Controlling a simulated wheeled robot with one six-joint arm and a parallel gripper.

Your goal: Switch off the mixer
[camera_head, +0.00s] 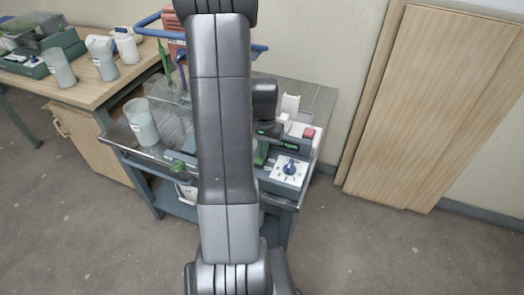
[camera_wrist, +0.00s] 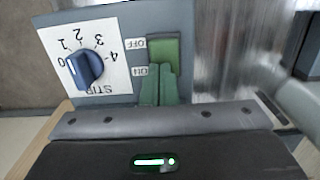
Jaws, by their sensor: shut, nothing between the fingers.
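The mixer's control panel (camera_head: 289,172) is at the right front of the cart, with a blue knob (camera_head: 291,167) on a white dial. In the wrist view the knob (camera_wrist: 86,68) is beside numbers 0 to 4 and the word STIR; its light mark appears to face 0. A green rocker switch (camera_wrist: 164,48) stands right of the dial, beside OFF and ON labels. My gripper (camera_wrist: 160,84) has green fingers, shut and empty, in front of the switch's ON end and hiding it. I cannot tell whether they touch. My gripper also shows left of the panel (camera_head: 261,156).
The cart (camera_head: 319,100) carries a translucent bucket (camera_head: 142,122) at left and a device with a red button (camera_head: 309,133) behind the panel. A wooden bench (camera_head: 95,92) with several containers is at left. Wooden boards (camera_head: 432,105) lean on the right wall. Floor at right is clear.

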